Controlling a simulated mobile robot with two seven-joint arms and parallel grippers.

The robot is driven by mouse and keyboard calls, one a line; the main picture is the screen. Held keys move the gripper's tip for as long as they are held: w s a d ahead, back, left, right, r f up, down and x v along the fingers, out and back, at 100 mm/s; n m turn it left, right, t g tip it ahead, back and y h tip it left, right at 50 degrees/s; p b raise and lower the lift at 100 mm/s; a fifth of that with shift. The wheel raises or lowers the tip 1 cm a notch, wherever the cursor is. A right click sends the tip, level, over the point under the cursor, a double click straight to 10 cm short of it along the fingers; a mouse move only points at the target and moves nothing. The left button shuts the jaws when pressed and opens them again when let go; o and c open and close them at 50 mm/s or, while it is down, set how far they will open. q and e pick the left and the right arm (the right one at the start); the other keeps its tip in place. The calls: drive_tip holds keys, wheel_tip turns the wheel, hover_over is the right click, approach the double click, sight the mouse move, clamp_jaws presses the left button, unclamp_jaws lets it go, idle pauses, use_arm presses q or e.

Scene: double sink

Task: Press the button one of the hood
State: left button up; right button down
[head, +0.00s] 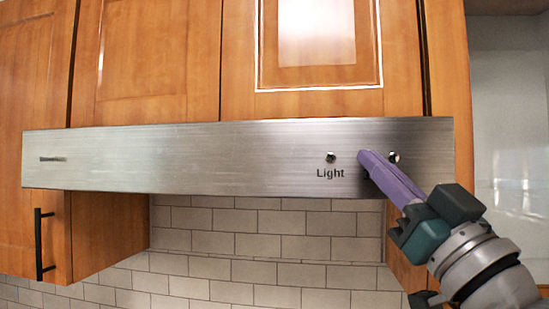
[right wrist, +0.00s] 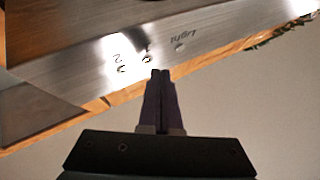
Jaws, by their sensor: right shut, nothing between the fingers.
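The hood (head: 240,155) is a long brushed-steel panel under the wooden cabinets. In the right wrist view, button one (right wrist: 147,59) is a small round knob beside the label "1". In the head view, it seems hidden behind my right gripper (head: 364,155). My purple right fingers are shut and empty, with their tips close to the hood's front. In the right wrist view, my right gripper (right wrist: 160,73) has its tips just below and right of button one. I cannot tell whether they touch the panel. My left gripper is not in view.
The "Light" button (head: 330,157) is left of my fingertips in the head view. Button two (head: 394,157) is just to their right; it also shows in the right wrist view (right wrist: 122,69). Wooden cabinets (head: 160,50) are above, and a tiled wall (head: 265,248) is below.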

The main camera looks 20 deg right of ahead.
drive_tip(key=shift+w+d, duration=0.1)
drive_tip(key=shift+w, duration=0.05)
drive_tip(key=shift+w+d, duration=0.15)
drive_tip(key=shift+w, duration=0.1)
drive_tip(key=shift+w+d, duration=0.1)
idle(0.4)
drive_tip(key=shift+s+a, duration=0.35)
drive_tip(key=shift+s, duration=0.2)
drive_tip(key=s+a+p, duration=0.2)
drive_tip(key=s+a, duration=0.1)
drive_tip(key=s, duration=0.2)
idle(0.5)
